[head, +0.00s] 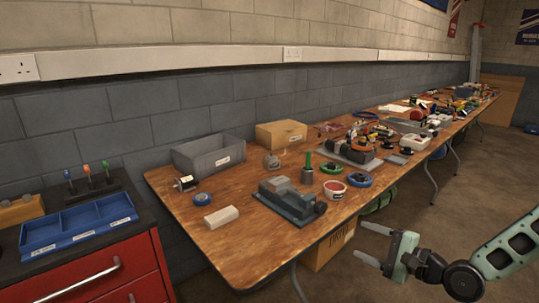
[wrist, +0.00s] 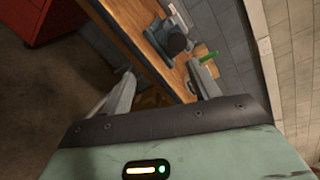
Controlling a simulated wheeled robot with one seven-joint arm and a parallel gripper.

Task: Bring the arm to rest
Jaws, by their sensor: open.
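My gripper (head: 372,244) is at the lower right of the head view, out over the floor in front of the workbench. Its two fingers are spread apart with nothing between them. In the wrist view the gripper (wrist: 160,88) is also open and empty, with the bench edge beyond it, tilted in the picture. My arm reaches in from the right edge of the head view and touches nothing that I can see.
A long wooden workbench (head: 258,248) runs along the wall, with a vise (head: 290,203), a grey bin (head: 208,154) and many tools. A red cabinet (head: 100,272) with a blue tray (head: 80,222) stands at left. A cardboard box (head: 328,247) sits under the bench. Floor at right is clear.

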